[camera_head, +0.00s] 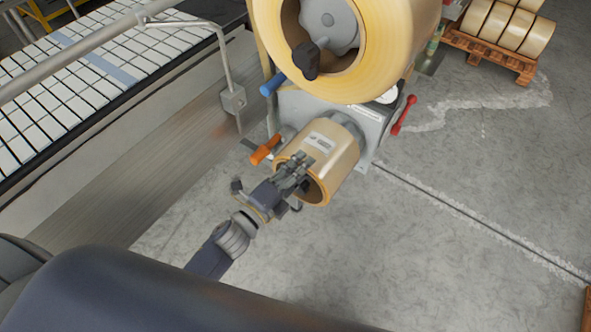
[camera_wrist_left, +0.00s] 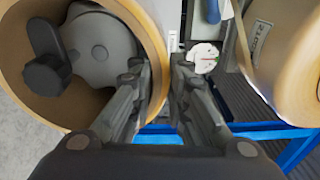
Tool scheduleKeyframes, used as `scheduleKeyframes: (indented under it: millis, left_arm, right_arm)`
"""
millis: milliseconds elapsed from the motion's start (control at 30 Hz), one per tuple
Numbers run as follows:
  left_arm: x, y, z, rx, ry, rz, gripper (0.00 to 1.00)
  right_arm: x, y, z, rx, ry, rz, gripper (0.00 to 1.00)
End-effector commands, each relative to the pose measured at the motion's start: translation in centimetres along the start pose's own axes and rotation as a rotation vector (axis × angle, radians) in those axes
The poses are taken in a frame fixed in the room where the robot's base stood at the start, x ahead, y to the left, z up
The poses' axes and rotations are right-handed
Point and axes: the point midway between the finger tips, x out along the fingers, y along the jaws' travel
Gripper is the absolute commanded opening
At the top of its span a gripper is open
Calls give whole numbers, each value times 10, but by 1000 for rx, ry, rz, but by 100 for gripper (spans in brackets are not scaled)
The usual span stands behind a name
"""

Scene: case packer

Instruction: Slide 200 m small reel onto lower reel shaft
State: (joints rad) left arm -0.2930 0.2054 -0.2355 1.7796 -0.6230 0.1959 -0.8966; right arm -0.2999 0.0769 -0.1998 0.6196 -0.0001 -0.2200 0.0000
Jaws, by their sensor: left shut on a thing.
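The small reel (camera_head: 345,163) is a tan roll with a white label on top, in front of the grey machine, below a much larger reel. My left gripper (camera_head: 295,170) is shut on its near rim at the upper left. In the left wrist view the fingers (camera_wrist_left: 158,80) straddle the wall of the small reel (camera_wrist_left: 152,25), one inside the bore and one outside. The lower reel shaft's grey hub (camera_wrist_left: 100,40) and dark knob (camera_wrist_left: 45,70) show inside the bore. How far the reel sits along the shaft is unclear. My right gripper is not in view.
The large upper reel (camera_head: 375,70) hangs just above. A blue handle (camera_head: 272,84), an orange handle (camera_head: 266,150) and a red handle (camera_head: 404,114) stick out nearby. A conveyor (camera_head: 70,90) runs at left. A pallet (camera_head: 490,55) with reels stands far right. The floor at right is clear.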

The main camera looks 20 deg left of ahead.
Motion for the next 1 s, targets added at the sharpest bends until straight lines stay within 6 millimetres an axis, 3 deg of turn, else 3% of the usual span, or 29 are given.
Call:
scheduleKeyframes:
  millis: [600,1000]
  left_arm:
    - [38,-3,2,0,1,-10,0]
    - [48,-4,3,0,2,-10,0]
  right_arm:
    - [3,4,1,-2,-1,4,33]
    - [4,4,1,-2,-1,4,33]
